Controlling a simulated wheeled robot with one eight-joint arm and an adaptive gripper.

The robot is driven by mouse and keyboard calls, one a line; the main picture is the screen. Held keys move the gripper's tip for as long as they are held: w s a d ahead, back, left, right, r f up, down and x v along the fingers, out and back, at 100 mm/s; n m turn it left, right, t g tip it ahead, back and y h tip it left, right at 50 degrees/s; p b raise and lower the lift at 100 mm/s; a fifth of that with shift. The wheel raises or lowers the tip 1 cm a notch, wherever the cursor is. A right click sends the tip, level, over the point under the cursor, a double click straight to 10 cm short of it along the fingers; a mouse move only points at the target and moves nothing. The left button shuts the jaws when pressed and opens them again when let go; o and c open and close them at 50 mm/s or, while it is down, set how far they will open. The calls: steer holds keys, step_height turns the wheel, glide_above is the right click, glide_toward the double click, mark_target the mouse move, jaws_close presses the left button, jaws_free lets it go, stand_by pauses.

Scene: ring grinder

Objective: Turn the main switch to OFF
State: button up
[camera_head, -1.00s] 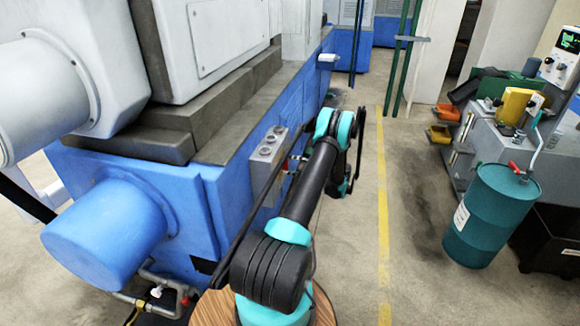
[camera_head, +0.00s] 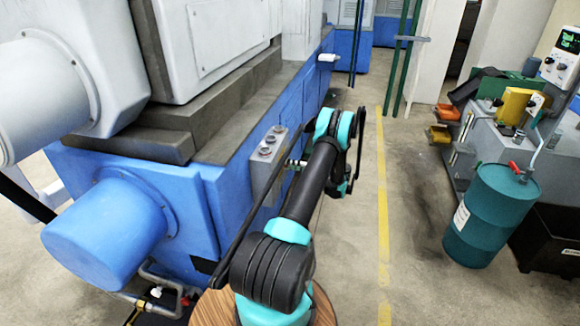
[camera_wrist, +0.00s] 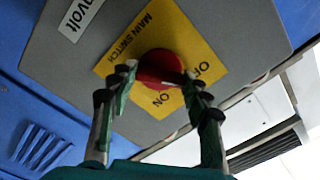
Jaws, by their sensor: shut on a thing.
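The main switch is a red round knob (camera_wrist: 160,66) on a yellow plate (camera_wrist: 182,28) in the wrist view. The plate reads MAIN SWITCH, with OFF and ON beside the knob. My gripper (camera_wrist: 159,74) has one finger on each side of the knob and is shut on it. A pale mark shows at the knob's lower right, but I cannot tell exactly which word it points to. In the head view my arm reaches beside the blue machine, and it hides the knob and the fingertips.
A grey button box (camera_head: 268,160) is on the blue machine (camera_head: 235,200), left of my arm. A blue motor housing (camera_head: 105,232) juts out in front. A teal drum (camera_head: 490,215) stands at the right. The floor by the yellow line (camera_head: 383,190) is clear.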

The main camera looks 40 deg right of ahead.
steer(key=shift+f+n, duration=0.1)
steer(key=shift+n, duration=1)
steer(key=o, duration=1.2)
steer(key=shift+c, duration=0.2)
steer(key=v, duration=1.2)
